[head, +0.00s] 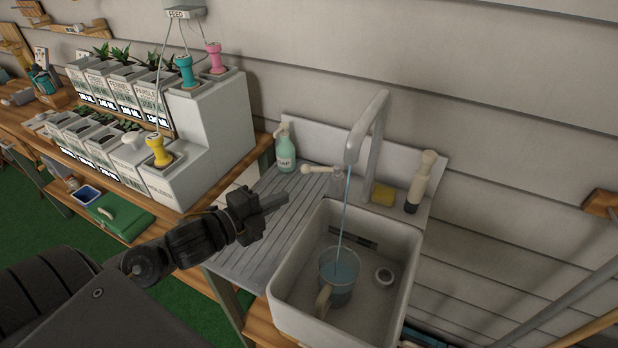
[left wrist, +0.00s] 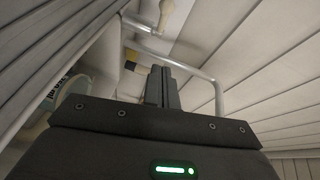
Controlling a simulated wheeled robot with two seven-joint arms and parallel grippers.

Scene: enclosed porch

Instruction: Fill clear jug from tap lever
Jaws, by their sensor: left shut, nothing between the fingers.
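The clear jug (head: 338,283) stands in the white sink basin (head: 290,290), its handle toward the front. A thin stream of water runs from the spout of the grey tap (head: 372,135) down into the jug, which holds bluish water. The tap lever (head: 320,169), pale with a rounded end, points left from the tap's base; a pale lever-like part (left wrist: 166,15) also shows at the top of the left wrist view. My left gripper (head: 277,202) is shut and empty over the ribbed drainboard, left of the basin and below the lever, apart from it. My right gripper is not in view.
A green soap bottle (head: 285,150) stands behind the drainboard. A yellow sponge (head: 383,197) and a brush (head: 421,180) sit on the sink's back ledge. A white stepped planter stand (head: 215,130) rises at the left. The drainboard (head: 262,240) is otherwise clear.

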